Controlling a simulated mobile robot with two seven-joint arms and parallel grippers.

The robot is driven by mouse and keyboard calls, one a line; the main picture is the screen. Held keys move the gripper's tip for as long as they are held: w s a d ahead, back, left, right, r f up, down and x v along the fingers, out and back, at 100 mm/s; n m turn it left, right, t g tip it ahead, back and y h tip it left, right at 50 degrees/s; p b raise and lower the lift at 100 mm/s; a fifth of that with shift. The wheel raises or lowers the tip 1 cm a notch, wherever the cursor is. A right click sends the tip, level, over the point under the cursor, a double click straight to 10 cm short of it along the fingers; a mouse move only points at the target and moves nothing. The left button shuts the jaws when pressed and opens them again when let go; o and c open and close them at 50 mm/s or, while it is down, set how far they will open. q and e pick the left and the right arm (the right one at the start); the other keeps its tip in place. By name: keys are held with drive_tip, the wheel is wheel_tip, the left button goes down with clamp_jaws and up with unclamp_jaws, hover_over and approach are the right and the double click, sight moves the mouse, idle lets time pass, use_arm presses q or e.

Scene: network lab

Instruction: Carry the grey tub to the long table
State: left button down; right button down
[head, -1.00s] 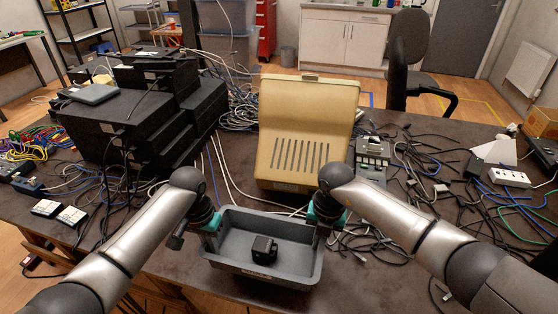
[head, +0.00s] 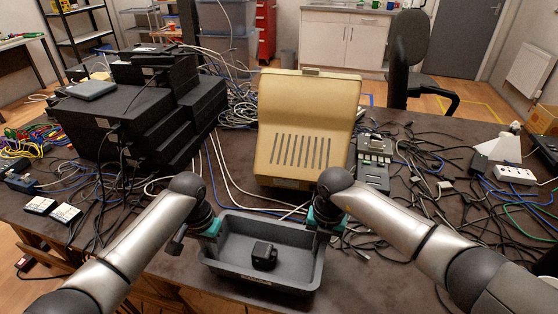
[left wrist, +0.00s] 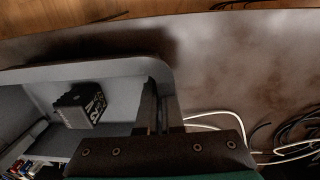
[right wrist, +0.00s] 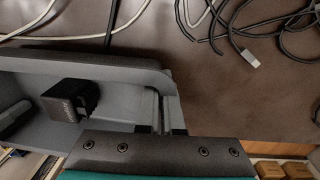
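The grey tub (head: 236,262) is level between my grippers at the front edge of the dark cluttered table, with a small black block (head: 264,256) inside. My left gripper (head: 212,232) is shut on its left end wall; that grip shows in the left wrist view (left wrist: 158,112). My right gripper (head: 322,224) is shut on its right end wall, also shown in the right wrist view (right wrist: 158,110). A shadow beside the tub in the left wrist view suggests it hangs a little above the tabletop. I cannot tell which table is the long table.
A tan slotted case (head: 305,125) stands right behind the tub. Black stacked equipment (head: 135,120) fills the left; loose cables (head: 420,185) cover the right. Another table (head: 22,42) stands at the far left, near a shelf rack (head: 72,30). An office chair (head: 405,65) is behind.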

use_arm(q)
drive_tip(key=shift+f+b, duration=0.35)
drive_tip(key=shift+f, duration=0.15)
use_arm(e)
drive_tip(key=shift+f, duration=0.5)
use_arm(q)
drive_tip(key=c, duration=1.5)
unclamp_jaws()
drive_tip(key=shift+f, duration=0.15)
use_arm(e)
drive_tip(key=c, duration=1.5)
unclamp_jaws()
drive_tip(key=shift+f, duration=0.15)
use_arm(q)
drive_tip(key=o, duration=0.4)
use_arm(e)
drive_tip(key=o, duration=0.4)
use_arm(q)
drive_tip(key=shift+o, duration=0.2)
use_arm(e)
drive_tip(key=shift+o, duration=0.2)
drive_tip(key=shift+r, duration=0.2)
use_arm(q)
wheel_tip(320, 180, up, 12)
drive_tip(key=shift+a, duration=0.3)
use_arm(e)
wheel_tip(320, 180, up, 12)
drive_tip(key=shift+d, duration=0.3)
